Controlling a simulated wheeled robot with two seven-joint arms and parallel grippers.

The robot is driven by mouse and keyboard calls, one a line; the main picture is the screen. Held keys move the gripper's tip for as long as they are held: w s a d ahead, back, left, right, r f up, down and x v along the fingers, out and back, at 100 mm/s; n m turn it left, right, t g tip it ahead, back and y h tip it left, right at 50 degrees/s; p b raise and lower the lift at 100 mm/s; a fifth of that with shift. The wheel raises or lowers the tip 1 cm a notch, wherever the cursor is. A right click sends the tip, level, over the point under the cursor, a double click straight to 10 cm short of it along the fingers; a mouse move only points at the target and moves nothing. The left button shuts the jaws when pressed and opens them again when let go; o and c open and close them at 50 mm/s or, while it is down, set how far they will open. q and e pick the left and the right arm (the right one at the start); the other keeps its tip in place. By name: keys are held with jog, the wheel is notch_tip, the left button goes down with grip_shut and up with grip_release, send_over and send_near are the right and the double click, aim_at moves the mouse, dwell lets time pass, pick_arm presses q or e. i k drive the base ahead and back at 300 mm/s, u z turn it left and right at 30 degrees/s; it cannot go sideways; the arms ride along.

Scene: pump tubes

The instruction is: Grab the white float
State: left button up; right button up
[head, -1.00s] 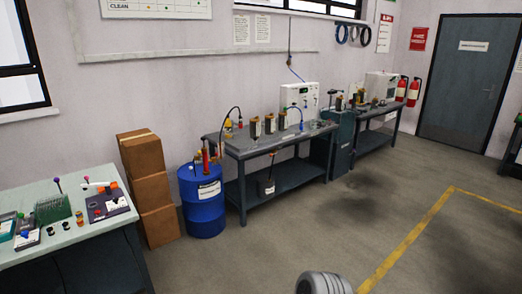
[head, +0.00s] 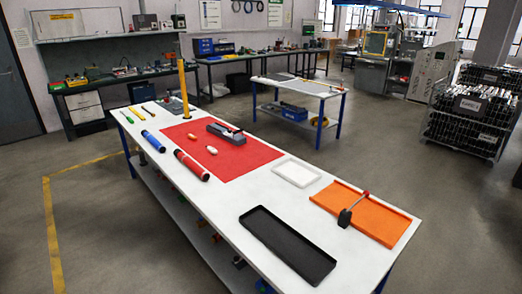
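A small pale, whitish piece (head: 211,150), which looks like the white float, lies on the red mat (head: 250,155) on the long white table. A second small piece (head: 192,137), orange-red in tone, lies just behind it to the left. Both are too small to make out in detail. A dark fixture (head: 226,130) with a light part sits behind them on the mat. Neither of my grippers is in view.
A yellow post (head: 183,85) stands behind. A white tray (head: 297,172), a black tray (head: 287,244) and an orange tray (head: 360,213) sit to the right. The floor left of the table is open.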

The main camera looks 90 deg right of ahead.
aim_at(210, 148)
jog(key=z, duration=1.6)
jog(key=i, duration=2.95)
jog(key=z, duration=1.45)
